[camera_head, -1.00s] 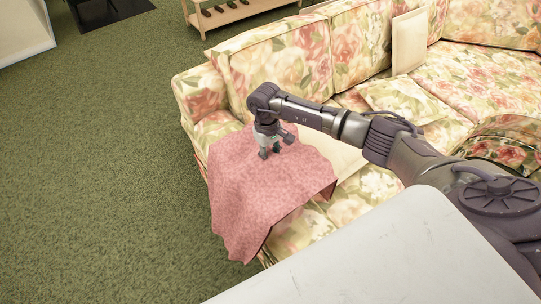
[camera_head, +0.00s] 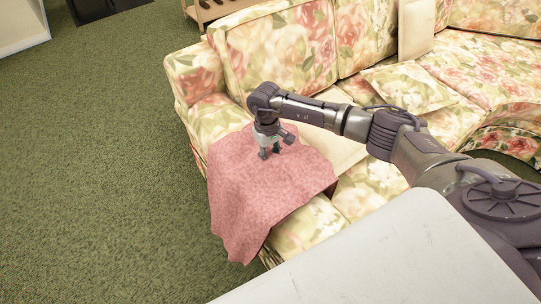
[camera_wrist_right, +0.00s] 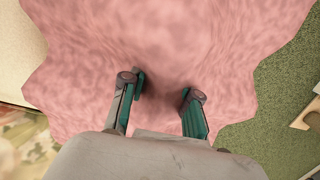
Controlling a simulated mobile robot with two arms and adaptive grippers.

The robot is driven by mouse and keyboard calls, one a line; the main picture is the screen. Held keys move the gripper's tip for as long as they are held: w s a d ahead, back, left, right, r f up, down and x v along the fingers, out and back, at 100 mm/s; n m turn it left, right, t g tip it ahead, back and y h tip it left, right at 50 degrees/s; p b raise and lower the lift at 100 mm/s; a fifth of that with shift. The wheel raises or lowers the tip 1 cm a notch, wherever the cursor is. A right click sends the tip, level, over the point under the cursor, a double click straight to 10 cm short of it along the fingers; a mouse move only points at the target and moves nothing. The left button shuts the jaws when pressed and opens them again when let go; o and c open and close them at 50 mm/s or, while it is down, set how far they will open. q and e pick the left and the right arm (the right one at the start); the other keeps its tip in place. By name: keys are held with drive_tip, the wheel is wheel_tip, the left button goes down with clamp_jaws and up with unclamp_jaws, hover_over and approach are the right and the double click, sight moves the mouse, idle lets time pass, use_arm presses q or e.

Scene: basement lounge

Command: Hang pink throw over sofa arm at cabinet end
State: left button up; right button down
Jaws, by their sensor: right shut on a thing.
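The pink throw (camera_head: 262,193) hangs from my right gripper (camera_head: 270,153) in the head view, spread over the near end of the sofa. Its lower left corner hangs down toward the carpet. In the right wrist view the throw (camera_wrist_right: 80,75) fills most of the picture, and my right gripper (camera_wrist_right: 165,95) is shut on it, its fingers some way apart with bunched cloth between. The floral sofa (camera_head: 275,50) has its left arm (camera_head: 193,78) just behind the throw. I cannot tell how much of the cloth touches the sofa. My left gripper does not show.
A cream cushion (camera_head: 416,28) leans on the sofa back and a floral cushion (camera_head: 408,88) lies on the seat. A pale flat surface (camera_head: 400,255) covers the lower right. A wooden rack (camera_head: 205,10) stands behind. Green carpet (camera_head: 100,150) at left is clear.

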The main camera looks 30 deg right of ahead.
drive_tip(key=c, duration=0.8)
unclamp_jaws()
drive_tip(key=shift+o, duration=0.2)
drive_tip(key=shift+r, duration=0.1)
wheel_tip(320, 180, up, 12)
drive_tip(key=w, duration=0.1)
drive_tip(key=shift+w, duration=0.2)
drive_tip(key=shift+f, duration=0.2)
